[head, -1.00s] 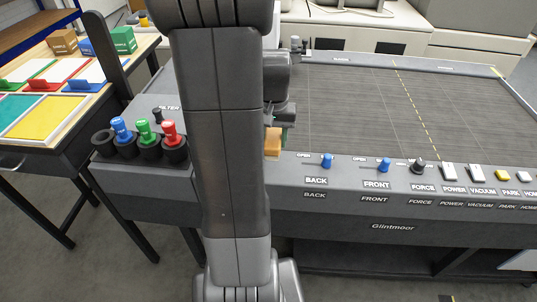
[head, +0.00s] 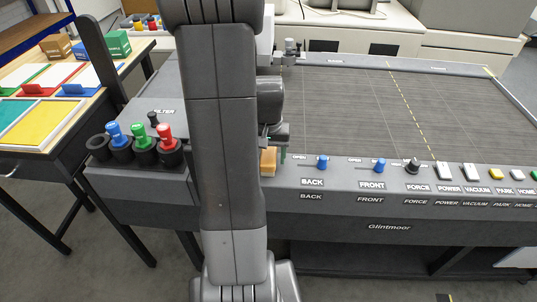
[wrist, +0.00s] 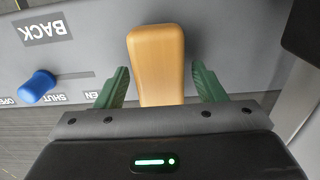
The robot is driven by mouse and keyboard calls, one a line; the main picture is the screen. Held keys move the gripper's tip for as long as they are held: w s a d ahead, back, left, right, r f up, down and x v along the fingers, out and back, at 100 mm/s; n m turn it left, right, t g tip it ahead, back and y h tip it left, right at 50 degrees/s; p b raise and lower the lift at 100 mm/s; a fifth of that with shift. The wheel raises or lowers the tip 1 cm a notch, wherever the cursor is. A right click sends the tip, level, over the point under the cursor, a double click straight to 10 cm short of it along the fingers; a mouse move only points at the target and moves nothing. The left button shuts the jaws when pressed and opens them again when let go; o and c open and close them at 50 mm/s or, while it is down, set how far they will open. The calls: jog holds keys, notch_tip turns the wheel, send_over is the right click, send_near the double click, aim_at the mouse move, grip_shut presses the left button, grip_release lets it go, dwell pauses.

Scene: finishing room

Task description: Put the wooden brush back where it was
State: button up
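The wooden brush (head: 268,162) shows as a light-brown block on the console's front strip, just left of the BACK label and partly hidden by my arm. In the wrist view its rounded wooden handle (wrist: 158,55) lies between the two green fingers of my gripper (wrist: 160,67). A narrow gap shows on each side of the handle, so the fingers look open around it and not pressed on it. The brush's lower part is hidden by the gripper body. In the head view my gripper (head: 274,158) is mostly hidden, with one green finger beside the brush.
A blue BACK knob (head: 322,162) and a blue FRONT knob (head: 379,165) stand to the right. At left, red (head: 166,135), green (head: 138,134) and blue (head: 114,134) handled tools sit in black cups; the leftmost cup (head: 97,148) is empty. The grey bed (head: 340,110) is clear.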

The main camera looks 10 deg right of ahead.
aim_at(269, 153)
notch_tip(269, 153, up, 12)
jog(key=shift+r, duration=0.2)
dwell(0.5)
jog(key=shift+f, duration=0.1)
notch_tip(269, 153, down, 12)
jog(key=shift+w+r, duration=0.1)
jog(key=shift+r, duration=1)
jog(key=shift+f, duration=0.1)
